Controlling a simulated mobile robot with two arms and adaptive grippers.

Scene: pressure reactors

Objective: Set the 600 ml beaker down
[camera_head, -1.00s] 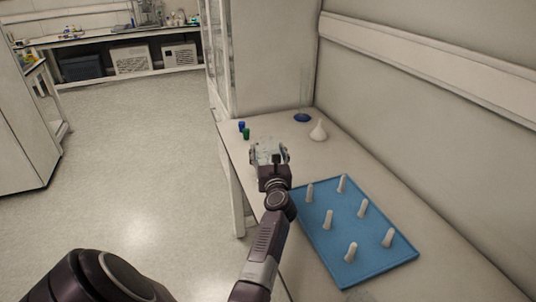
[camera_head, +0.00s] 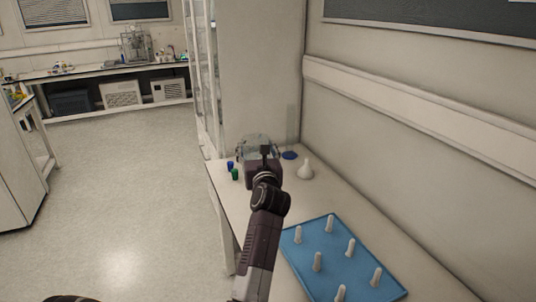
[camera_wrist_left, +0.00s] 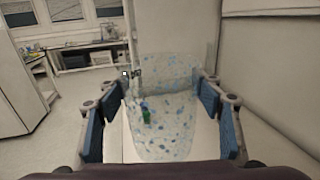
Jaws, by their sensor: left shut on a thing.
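My left gripper (camera_head: 260,157) is at the far end of the white bench (camera_head: 300,199), seen from behind. It is shut on the clear 600 ml beaker (camera_head: 256,139), whose glass shows just above and beyond the fingers. In the left wrist view, the speckled, see-through beaker (camera_wrist_left: 165,72) sits between the two dark blue finger pads of the gripper (camera_wrist_left: 164,100). The beaker's base is hidden in the head view, so I cannot tell whether it touches the bench. My right gripper is not in view.
A green cap (camera_head: 235,174) and a blue cap (camera_head: 230,165) stand left of the gripper. A white flask (camera_head: 305,170) and a blue disc (camera_head: 289,155) are to its right. A blue pegged tray (camera_head: 320,256) lies nearer. A wall bounds the right side.

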